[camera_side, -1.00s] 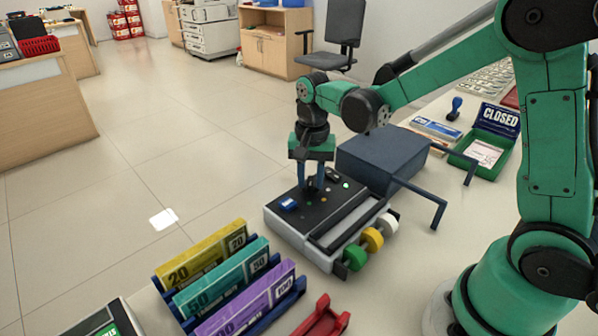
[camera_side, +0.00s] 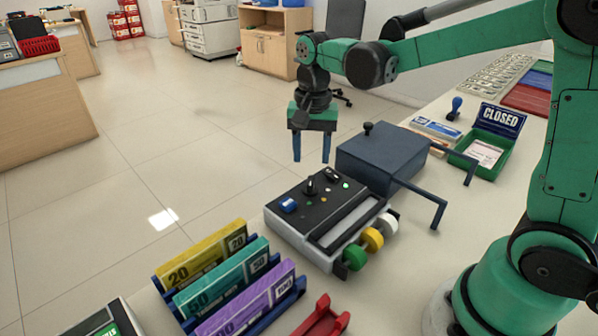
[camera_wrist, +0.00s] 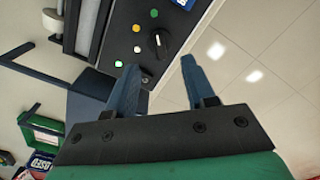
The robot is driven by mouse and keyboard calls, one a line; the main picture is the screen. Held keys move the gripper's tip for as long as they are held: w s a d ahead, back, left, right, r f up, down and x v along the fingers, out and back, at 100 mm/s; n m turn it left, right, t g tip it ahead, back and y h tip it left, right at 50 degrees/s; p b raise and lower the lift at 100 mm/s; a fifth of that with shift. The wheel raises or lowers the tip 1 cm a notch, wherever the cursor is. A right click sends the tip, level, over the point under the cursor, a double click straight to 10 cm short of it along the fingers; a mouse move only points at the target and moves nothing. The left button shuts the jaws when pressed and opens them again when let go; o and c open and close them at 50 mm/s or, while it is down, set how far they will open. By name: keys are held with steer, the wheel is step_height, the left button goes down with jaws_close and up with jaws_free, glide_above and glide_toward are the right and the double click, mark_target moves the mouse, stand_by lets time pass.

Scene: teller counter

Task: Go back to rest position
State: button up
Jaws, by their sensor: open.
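My gripper (camera_side: 311,148) hangs fingers down in the side view, above and behind the black and grey counter machine (camera_side: 290,232). Its two blue fingers are apart and nothing is between them. The machine's top carries a black knob (camera_side: 311,187) and a blue switch (camera_side: 288,205); my fingertips are clear of both. In the wrist view my gripper (camera_wrist: 158,75) is open, with the black knob (camera_wrist: 159,42) just beyond the fingertips and the floor behind.
A dark blue box (camera_side: 378,157) with handles stands right of the machine, close to my gripper. Banknote bundles in a blue rack (camera_side: 300,290) stand at the front. A green tray (camera_side: 492,163) with a CLOSED sign (camera_side: 501,120) lies at the right. Open air is above the machine.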

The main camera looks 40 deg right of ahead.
steer(key=shift+s+a+r+n, duration=0.1)
steer(key=shift+s+r+n, duration=0.15)
steer(key=shift+n, duration=0.05)
steer(key=s+a+r+n+t, duration=0.1)
steer(key=s+a+n+t, duration=0.1)
steer(key=s+n+t, duration=0.5)
steer(key=n, duration=0.2)
steer(key=shift+s+a+r+n, duration=0.15)
steer(key=shift+r+n, duration=0.15)
